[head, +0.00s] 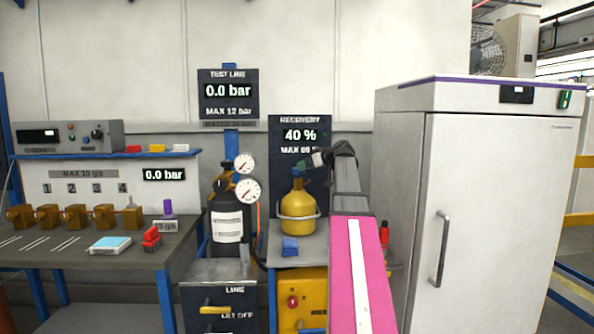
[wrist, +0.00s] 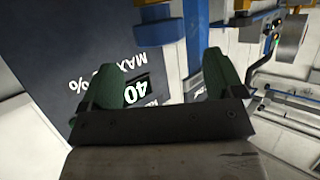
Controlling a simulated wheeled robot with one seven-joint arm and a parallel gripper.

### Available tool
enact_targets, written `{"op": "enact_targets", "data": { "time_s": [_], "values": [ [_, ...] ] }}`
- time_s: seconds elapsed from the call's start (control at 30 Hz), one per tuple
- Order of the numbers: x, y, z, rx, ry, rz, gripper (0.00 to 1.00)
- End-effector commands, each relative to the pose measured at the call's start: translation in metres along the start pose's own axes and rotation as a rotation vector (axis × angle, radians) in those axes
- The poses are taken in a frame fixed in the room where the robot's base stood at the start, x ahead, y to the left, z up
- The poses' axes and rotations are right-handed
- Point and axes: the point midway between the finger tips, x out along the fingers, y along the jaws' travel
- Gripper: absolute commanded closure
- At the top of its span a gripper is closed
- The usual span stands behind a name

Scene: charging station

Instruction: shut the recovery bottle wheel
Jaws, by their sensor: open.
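The yellow recovery bottle (head: 298,212) stands upright on a grey stand below the RECOVERY display. A small blue part (head: 296,173) shows at its top, where the wheel would sit; its shape is too small to make out. My gripper (head: 302,165) is just above and right of the bottle's top, reaching in from the right. Whether it touches the wheel cannot be told. In the wrist view my gripper (wrist: 163,65) has its two green fingers spread apart with nothing held between them. A blue part (wrist: 158,32) lies beyond the fingers; I cannot tell if it is the wheel.
The RECOVERY display (head: 300,135) reads 40 % behind the bottle. A dark cylinder (head: 229,222) with two gauges stands left. A blue item (head: 290,246) lies before the bottle. A white cabinet (head: 480,200) stands right, and a workbench (head: 90,248) is at left.

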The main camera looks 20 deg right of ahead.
Motion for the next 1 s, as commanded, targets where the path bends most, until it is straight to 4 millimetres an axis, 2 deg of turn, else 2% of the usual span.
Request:
{"op": "enact_targets", "data": {
  "time_s": [0.1,0.33,0.5,0.77,0.8,0.93,0.97,1.0],
  "values": [
    [0.024,0.001,-0.001,0.0,-0.001,-0.001,0.13],
    [0.054,0.001,0.0,0.001,-0.002,0.0,0.13],
    [0.063,0.0,0.0,0.0,-0.001,0.001,0.13],
    [0.064,0.0,0.0,0.0,-0.001,0.001,0.13],
    [0.064,0.0,0.0,0.0,-0.001,0.001,0.16],
    [0.064,0.0,0.0,0.0,-0.001,0.001,0.58],
    [0.063,0.0,0.0,0.0,-0.001,0.001,0.62],
    [0.063,0.0,0.0,0.0,-0.001,0.001,0.62]
  ]
}}
